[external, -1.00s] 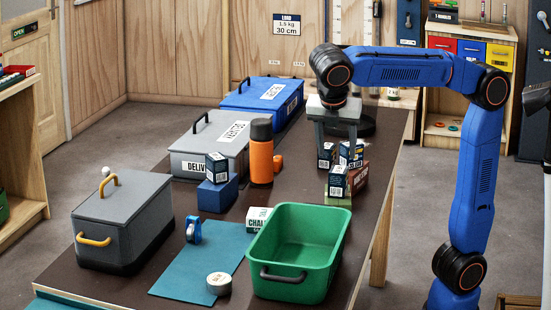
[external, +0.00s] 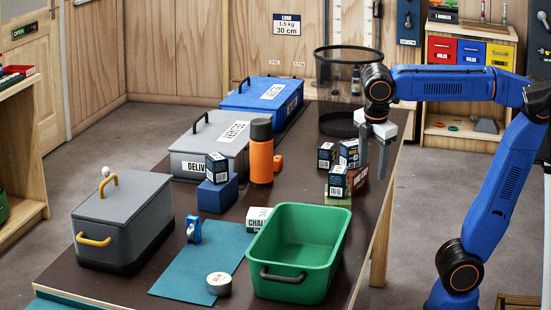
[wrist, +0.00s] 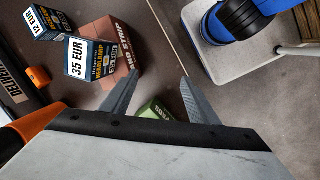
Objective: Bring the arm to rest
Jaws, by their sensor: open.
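My blue arm reaches in from the right in the external view. My gripper (external: 373,165) hangs pointing down near the table's right edge, just right of the small stacked boxes, with its fingers apart and nothing between them. In the wrist view my gripper (wrist: 150,95) also shows open fingers over bare dark table, the edge and the floor. Dark boxes with price labels, such as the 35 EUR box (wrist: 92,58), lie beside the left finger.
A black mesh bin (external: 340,95) stands at the table's back right. A green tub (external: 295,250), orange bottle (external: 261,155), grey lidded boxes and a blue crate (external: 262,97) occupy the dark table (external: 290,180). Free floor lies right of the table.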

